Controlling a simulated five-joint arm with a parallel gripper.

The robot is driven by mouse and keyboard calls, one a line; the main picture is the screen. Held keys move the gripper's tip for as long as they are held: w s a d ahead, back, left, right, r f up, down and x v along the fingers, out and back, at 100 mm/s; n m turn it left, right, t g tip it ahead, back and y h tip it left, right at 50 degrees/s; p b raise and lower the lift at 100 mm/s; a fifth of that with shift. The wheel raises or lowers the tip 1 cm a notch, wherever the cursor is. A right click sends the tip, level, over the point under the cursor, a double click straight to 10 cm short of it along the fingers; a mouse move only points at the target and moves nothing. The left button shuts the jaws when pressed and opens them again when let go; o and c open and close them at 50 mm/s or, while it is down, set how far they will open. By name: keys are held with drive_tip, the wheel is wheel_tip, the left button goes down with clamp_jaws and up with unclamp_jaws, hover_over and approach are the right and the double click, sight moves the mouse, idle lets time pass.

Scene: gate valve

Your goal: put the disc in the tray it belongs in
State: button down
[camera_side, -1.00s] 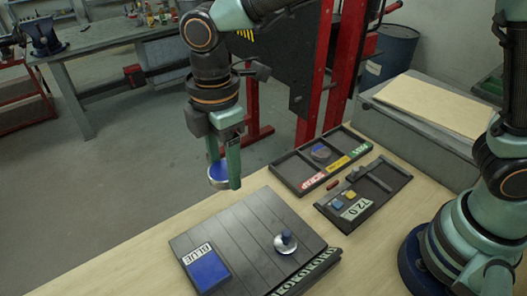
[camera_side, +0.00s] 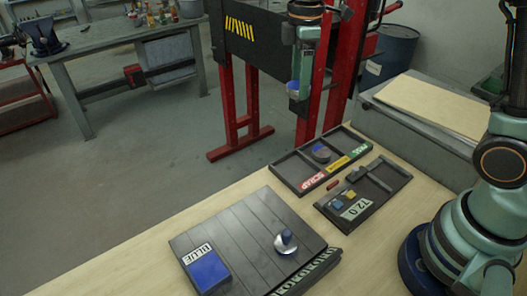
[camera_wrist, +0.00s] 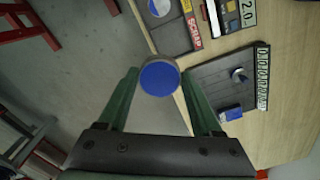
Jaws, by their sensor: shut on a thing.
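My gripper (camera_side: 299,85) is shut on a disc (camera_wrist: 160,78) with a blue face and a silver rim, held between two green fingers. In the side view the disc (camera_side: 294,87) is partly hidden by a finger, high above the table's far side. A dark tray (camera_side: 285,171) with compartments lies below it, with a red SCRAP label (camera_side: 312,181), a yellow label (camera_side: 339,163) and a green label (camera_side: 361,147). Another blue and grey disc (camera_side: 321,152) lies in its middle part. The wrist view shows this tray (camera_wrist: 168,33) at the top.
A dark plank-topped box (camera_side: 240,230) stands at the front with a BLUE label, a blue block (camera_side: 208,271) and a silver knob (camera_side: 286,242). A dark tray (camera_side: 380,196) marked 12.0 holds small blocks. A red frame (camera_side: 308,130) stands behind the table.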

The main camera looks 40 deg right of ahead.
sight(343, 144)
drive_tip(key=s+d+m, duration=0.3)
drive_tip(key=d+m, duration=0.1)
drive_tip(key=d, duration=1.3)
wheel_tip(343, 144, down, 21)
drive_tip(key=shift+s+d+r, duration=0.1)
drive_tip(key=shift+d+r, duration=0.05)
drive_tip(key=shift+c, duration=1.7)
unclamp_jaws()
